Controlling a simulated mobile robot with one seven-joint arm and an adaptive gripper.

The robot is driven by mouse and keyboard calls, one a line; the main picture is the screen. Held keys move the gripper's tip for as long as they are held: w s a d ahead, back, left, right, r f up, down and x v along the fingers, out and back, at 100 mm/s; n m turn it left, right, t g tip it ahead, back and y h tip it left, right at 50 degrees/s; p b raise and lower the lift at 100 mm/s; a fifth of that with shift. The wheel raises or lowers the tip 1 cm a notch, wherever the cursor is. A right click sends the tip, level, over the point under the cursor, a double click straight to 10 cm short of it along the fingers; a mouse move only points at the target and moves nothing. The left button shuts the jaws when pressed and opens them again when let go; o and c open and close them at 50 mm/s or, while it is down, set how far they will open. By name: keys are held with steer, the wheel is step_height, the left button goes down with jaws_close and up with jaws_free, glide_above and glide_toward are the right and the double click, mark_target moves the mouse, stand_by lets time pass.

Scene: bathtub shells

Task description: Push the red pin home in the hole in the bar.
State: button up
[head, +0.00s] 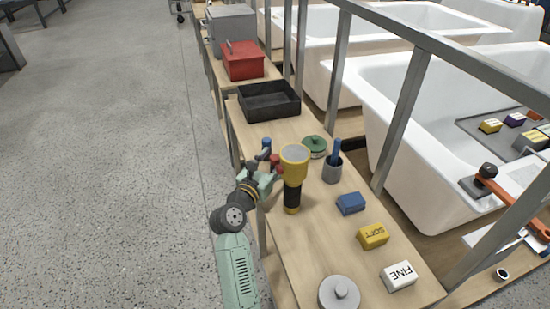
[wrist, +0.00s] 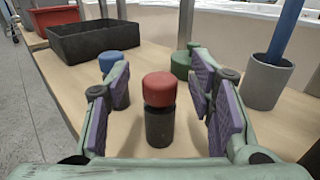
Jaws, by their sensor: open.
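A red pin head (wrist: 160,89) sits on top of a dark upright cylinder (wrist: 159,127) in the wrist view. A thin dark gap shows under the red head, but I cannot tell how deep it sits. In the head view the red piece (head: 276,162) is partly hidden by my gripper (head: 264,180). My gripper is open in the wrist view (wrist: 160,80), its purple pads left and right of the red head, apart from it. I cannot make out a bar or its hole.
A grey cup (wrist: 268,80) with a blue stick is at right. A yellow and black torch (head: 293,165) stands close by my gripper. A black tray (head: 268,113) lies farther back.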

steer(key=shift+w+d, duration=0.15)
steer(key=shift+w, duration=0.15)
steer(key=shift+c, duration=0.4)
jaws_close()
